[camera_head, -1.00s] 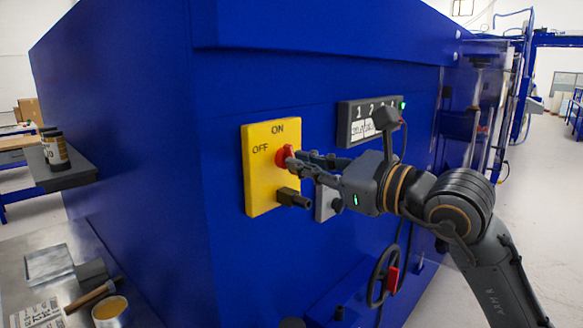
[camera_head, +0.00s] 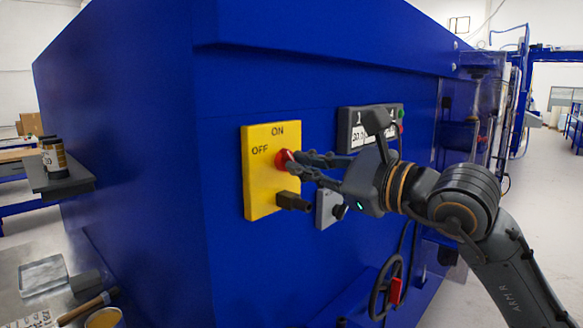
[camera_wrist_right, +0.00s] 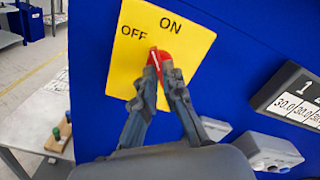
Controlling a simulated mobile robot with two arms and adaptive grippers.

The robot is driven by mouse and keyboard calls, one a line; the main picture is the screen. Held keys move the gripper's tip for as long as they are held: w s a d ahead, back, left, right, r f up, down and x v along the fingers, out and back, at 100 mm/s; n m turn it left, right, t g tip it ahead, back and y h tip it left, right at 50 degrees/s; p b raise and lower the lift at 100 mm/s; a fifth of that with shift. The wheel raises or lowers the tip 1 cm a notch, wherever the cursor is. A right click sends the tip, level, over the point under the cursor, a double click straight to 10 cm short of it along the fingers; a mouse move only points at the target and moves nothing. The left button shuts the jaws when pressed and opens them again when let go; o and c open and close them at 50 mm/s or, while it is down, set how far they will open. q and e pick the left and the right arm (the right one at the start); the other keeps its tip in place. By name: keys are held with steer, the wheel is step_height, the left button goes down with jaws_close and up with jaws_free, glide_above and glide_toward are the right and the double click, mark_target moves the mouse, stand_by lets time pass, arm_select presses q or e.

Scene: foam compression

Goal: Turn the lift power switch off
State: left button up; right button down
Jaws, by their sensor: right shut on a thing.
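The lift power switch is a red knob (camera_head: 283,160) on a yellow plate (camera_head: 262,192) marked ON at the top and OFF at the upper left. The plate is fixed to the blue machine wall. My right gripper (camera_head: 292,163) reaches in from the right with its fingers shut on the red knob. In the right wrist view the two fingertips (camera_wrist_right: 158,75) close around the knob (camera_wrist_right: 157,57), just below the lettering on the plate (camera_wrist_right: 122,75). The fingers partly cover the knob, so its exact pointing is hard to tell. My left gripper is not in view.
A dark plug-like part (camera_head: 292,201) sticks out low on the yellow plate. A grey box with a black knob (camera_head: 338,211) and a numbered display panel (camera_head: 345,130) are right of it. A handwheel (camera_head: 382,290) is below. A side shelf (camera_head: 70,186) is at left.

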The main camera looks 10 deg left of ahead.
steer(key=n+b, duration=0.2)
steer(key=n, duration=0.1)
steer(key=shift+f, duration=0.15)
steer(key=shift+n, duration=0.7)
steer(key=shift+n+b, duration=0.6)
steer(key=shift+b, duration=0.05)
steer(key=n+b, duration=0.1)
steer(key=n, duration=0.2)
steer(key=shift+n, duration=0.9)
steer(key=c, duration=0.7)
jaws_free()
